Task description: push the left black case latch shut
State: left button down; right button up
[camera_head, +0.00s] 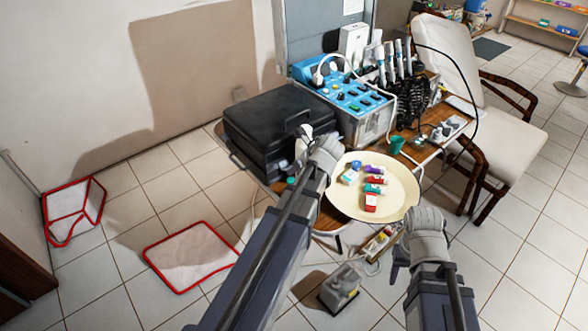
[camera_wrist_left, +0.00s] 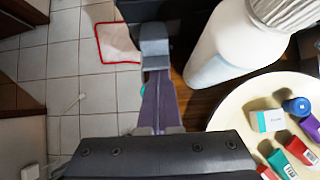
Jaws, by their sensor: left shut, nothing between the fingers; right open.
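The closed black case (camera_head: 270,120) lies on the wooden table, below the wall and left of the blue panel box. Its front side faces me, and my left arm covers part of its right front. The left latch cannot be made out clearly. My left gripper (camera_head: 300,168) is shut and empty at the case's front right; in the left wrist view its fingers (camera_wrist_left: 155,60) are together, with a dark surface close beside them. Contact with the case cannot be told. My right gripper (camera_head: 399,259) is open and empty, below the cream tray's right front.
A white bottle (camera_wrist_left: 235,45) stands close to the left gripper. The round cream tray (camera_head: 337,202) holds several small boxes. The blue panel box (camera_head: 340,88) stands right of the case. A red-edged white mat (camera_head: 190,255) lies on the floor at left.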

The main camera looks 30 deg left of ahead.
aim_at(287, 166)
pick_arm(q)
jog(key=shift+w+a+r+h+p, duration=0.15)
jog(key=shift+r+h+p, duration=0.4)
jog(key=shift+p, duration=0.55)
jog(key=r+h+p, duration=0.1)
jog(key=p, duration=0.1)
jog(key=a+r+g+h+p, duration=0.1)
jog(key=p, duration=0.1)
jog(key=r+g+h+p, duration=0.1)
jog(key=h+p, duration=0.1)
jog(key=shift+w+a+r, duration=0.2)
jog(key=shift+w+a, duration=0.2)
jog(key=shift+w+a+r+g+h+p, duration=0.15)
jog(key=shift+a+r+g+h+p, duration=0.35)
jog(key=shift+h+p, duration=0.35)
jog(key=shift+a, duration=0.1)
jog(key=shift+r, duration=0.1)
jog(key=shift+r+p, duration=0.7)
jog(key=shift+p, duration=0.1)
